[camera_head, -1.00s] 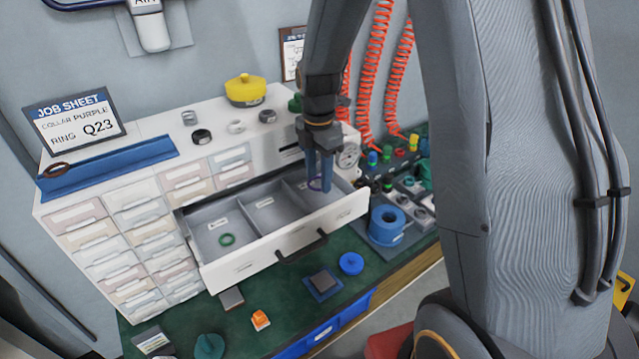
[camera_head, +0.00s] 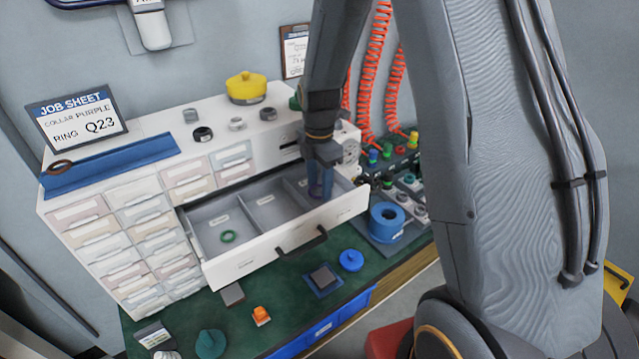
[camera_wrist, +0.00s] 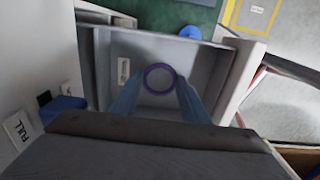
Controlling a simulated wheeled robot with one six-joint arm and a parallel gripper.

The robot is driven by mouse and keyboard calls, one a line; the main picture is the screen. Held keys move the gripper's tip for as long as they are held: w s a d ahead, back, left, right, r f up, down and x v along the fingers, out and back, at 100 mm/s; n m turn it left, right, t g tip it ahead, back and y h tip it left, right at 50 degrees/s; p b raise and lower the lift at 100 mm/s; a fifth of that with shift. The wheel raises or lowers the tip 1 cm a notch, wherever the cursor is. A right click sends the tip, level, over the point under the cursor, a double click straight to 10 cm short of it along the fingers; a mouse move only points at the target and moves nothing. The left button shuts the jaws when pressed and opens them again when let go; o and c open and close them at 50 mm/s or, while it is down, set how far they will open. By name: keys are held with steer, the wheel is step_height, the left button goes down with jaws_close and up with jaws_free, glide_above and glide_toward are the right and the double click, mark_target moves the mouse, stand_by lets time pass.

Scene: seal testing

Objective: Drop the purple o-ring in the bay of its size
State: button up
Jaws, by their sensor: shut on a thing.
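The purple o-ring (camera_wrist: 160,79) is held between the blue fingers of my gripper (camera_wrist: 158,98) in the wrist view. In the head view my gripper (camera_head: 319,194) reaches down into the rightmost bay of the open drawer (camera_head: 265,246), and the ring (camera_head: 315,189) is partly hidden by the fingers. Beneath the ring in the wrist view is the grey bay floor (camera_wrist: 148,50) with a small white label (camera_wrist: 124,70), too small to read. I cannot tell the ring's height above the floor. The job sheet (camera_head: 78,118) reads "COLLAR PURPLE, RING Q23".
A green ring (camera_head: 227,236) lies in the left bay; the middle bay (camera_head: 270,212) looks empty. Dividers and the drawer's walls stand close around my gripper. A blue spool (camera_head: 387,222) sits right of the drawer. A yellow pot (camera_head: 246,88) and several small collars stand on the cabinet top.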

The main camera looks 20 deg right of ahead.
mark_target(320, 196)
steer(key=o, duration=1)
steer(key=shift+s+f, duration=0.3)
steer(key=shift+o, duration=0.5)
steer(key=shift+f, duration=0.1)
steer(key=shift+s, duration=0.1)
step_height(320, 196, up, 13)
steer(key=b, duration=0.3)
steer(key=s+f+m, duration=0.1)
steer(key=s+m, duration=0.1)
steer(key=m, duration=0.1)
steer(key=s+m, duration=0.3)
steer(key=m, duration=0.1)
steer(key=s+f+m, duration=0.1)
steer(key=s+m, duration=0.2)
steer(key=shift+s+f+m+t, duration=0.1)
steer(key=shift+f+m+t, duration=0.2)
steer(key=s+f+m, duration=0.3)
steer(key=s+m, duration=0.6)
steer(key=m, duration=0.2)
steer(key=shift+s+t, duration=0.2)
steer(key=shift+t, duration=0.1)
steer(key=shift+d, duration=0.1)
